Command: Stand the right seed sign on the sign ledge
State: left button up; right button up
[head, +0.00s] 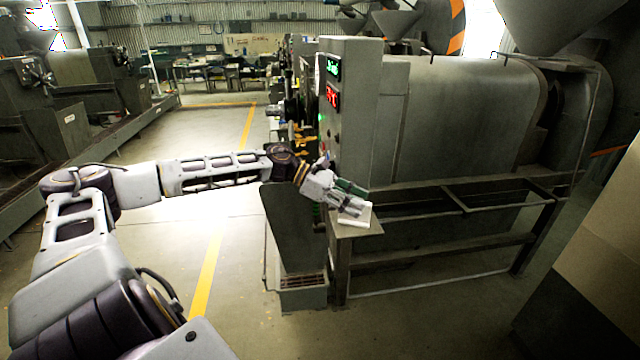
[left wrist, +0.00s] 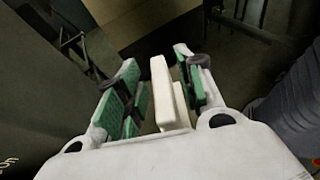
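A small white sign (head: 356,217) is at the small grey ledge (head: 345,230) at the front end of the big press. Its face cannot be read. My left gripper (head: 354,199) is right above the ledge, with its green-padded fingers beside the sign. In the left wrist view, the white sign (left wrist: 161,90) stands between the fingers of the left gripper (left wrist: 157,72). A gap shows between the left finger and the sign; the right finger is very close to it, and contact there cannot be told. My right gripper is out of view.
A control panel (head: 343,95) with green and red displays rises just behind the ledge. The large press body (head: 465,120) fills the right, with a metal frame (head: 440,250) below. The floor (head: 170,285) to the left is open, marked by a yellow line.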

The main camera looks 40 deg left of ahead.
pick_arm(q)
jog(key=shift+s+a, duration=0.1)
jog(key=shift+b+v, duration=0.35)
jog(key=shift+v, duration=1.85)
jog(key=b+v, duration=0.2)
jog(key=v, duration=0.5)
jog(key=shift+b, duration=0.4)
